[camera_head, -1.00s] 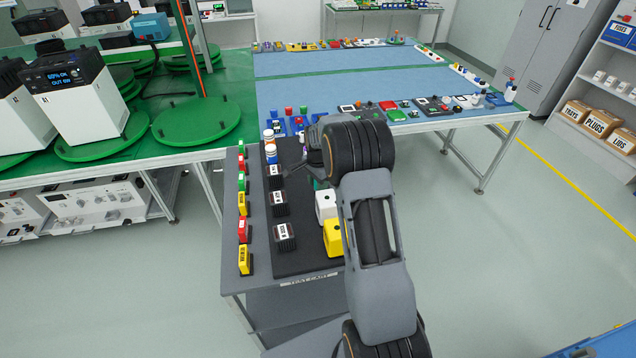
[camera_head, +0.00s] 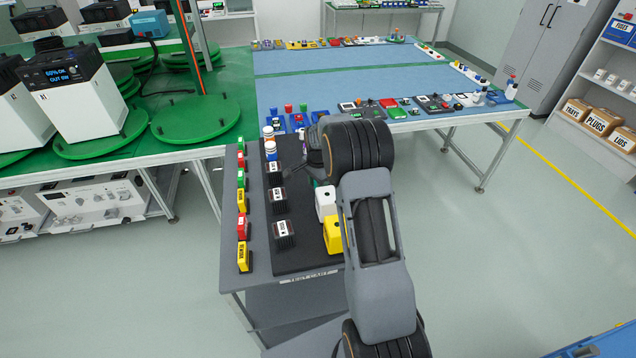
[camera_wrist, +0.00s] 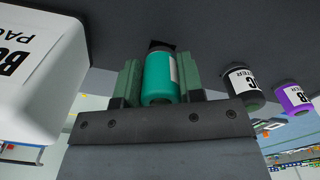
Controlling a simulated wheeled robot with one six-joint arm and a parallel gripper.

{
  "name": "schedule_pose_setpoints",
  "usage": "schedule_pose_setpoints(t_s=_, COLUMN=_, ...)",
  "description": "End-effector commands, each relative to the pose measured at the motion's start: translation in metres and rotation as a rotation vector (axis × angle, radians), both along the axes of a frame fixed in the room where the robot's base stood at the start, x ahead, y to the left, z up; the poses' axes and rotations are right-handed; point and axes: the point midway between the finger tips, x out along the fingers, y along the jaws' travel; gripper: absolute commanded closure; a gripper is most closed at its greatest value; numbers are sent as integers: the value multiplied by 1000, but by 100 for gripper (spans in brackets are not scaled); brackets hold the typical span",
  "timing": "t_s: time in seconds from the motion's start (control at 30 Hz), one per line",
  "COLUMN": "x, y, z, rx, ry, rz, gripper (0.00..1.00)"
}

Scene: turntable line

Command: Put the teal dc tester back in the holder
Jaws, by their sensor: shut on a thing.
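The teal dc tester (camera_wrist: 160,80) is a short teal cylinder with a pale label, seen in the wrist view between the two green-grey fingers of my gripper (camera_wrist: 160,84). My gripper is shut on it. The tester's far end meets a dark square spot (camera_wrist: 160,45) on the dark surface; I cannot tell whether this is a holder opening or whether the tester is seated in it. A black labelled tester (camera_wrist: 243,88) and a purple one (camera_wrist: 292,98) stand to the right. In the head view my arm hides the teal tester and most of the gripper.
A white labelled block (camera_wrist: 35,70) is close on the left in the wrist view. In the head view the cart's dark mat (camera_head: 290,262) holds black labelled blocks (camera_head: 283,232), a white block (camera_head: 325,202) and a yellow block (camera_head: 333,236) beside my arm.

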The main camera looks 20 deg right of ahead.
Motion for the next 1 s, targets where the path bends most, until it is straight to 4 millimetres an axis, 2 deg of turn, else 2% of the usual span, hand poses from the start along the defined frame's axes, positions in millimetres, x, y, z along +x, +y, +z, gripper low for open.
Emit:
schedule_pose_setpoints(t_s=0.47, x=0, y=0, z=-10, rx=0, ry=0, rz=0, gripper=95)
schedule_pose_setpoints(t_s=0.5, x=0, y=0, z=-10, rx=0, ry=-1, rz=0, gripper=64)
schedule_pose_setpoints(t_s=0.8, x=0, y=0, z=-10, rx=0, ry=0, rz=0, gripper=35)
schedule_pose_setpoints(t_s=1.0, x=0, y=0, z=-10, rx=0, ry=0, rz=0, gripper=35)
